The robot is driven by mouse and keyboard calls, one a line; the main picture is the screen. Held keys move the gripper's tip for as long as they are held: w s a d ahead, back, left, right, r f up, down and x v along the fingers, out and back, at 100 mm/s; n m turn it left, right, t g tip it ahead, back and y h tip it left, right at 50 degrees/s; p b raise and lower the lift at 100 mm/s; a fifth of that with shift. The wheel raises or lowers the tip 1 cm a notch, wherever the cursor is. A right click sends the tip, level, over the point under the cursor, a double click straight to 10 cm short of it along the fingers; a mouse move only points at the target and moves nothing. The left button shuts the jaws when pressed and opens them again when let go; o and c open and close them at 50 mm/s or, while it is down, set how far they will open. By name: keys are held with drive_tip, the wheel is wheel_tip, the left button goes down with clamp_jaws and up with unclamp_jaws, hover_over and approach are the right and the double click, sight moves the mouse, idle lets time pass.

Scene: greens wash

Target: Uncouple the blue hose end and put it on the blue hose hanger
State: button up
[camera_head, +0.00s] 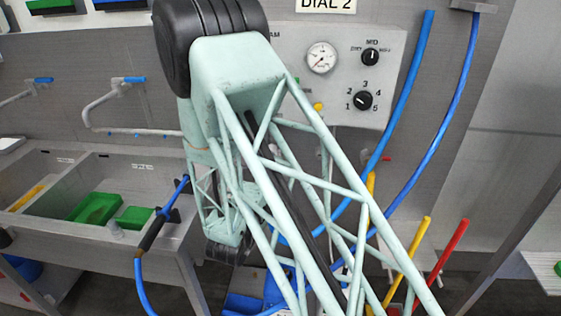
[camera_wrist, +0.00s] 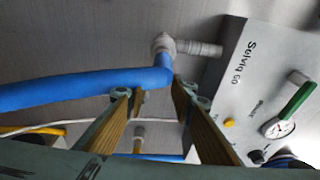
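In the wrist view a blue hose (camera_wrist: 80,90) runs in from the left and its end (camera_wrist: 158,77) bends up to meet a grey pipe fitting (camera_wrist: 163,45) on the wall. The two appear joined. My gripper (camera_wrist: 157,95) is open, with one wood-coloured finger on each side below the hose end. The fingers look close to it, but I cannot tell whether they touch. In the head view my arm hides the gripper's fingertips and the fitting. Blue hoses (camera_head: 408,85) hang at the right; I cannot identify the blue hanger.
A grey panel (camera_wrist: 225,95) with a gauge and green handle stands right of the fingers. In the head view a sink (camera_head: 60,165) holds green trays, with a black-gripped blue hose at its right edge. A dial panel (camera_head: 345,30) and yellow and red rods (camera_head: 450,250) are at right.

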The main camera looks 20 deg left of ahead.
drive_tip(key=shift+w, duration=2.55)
clamp_jaws()
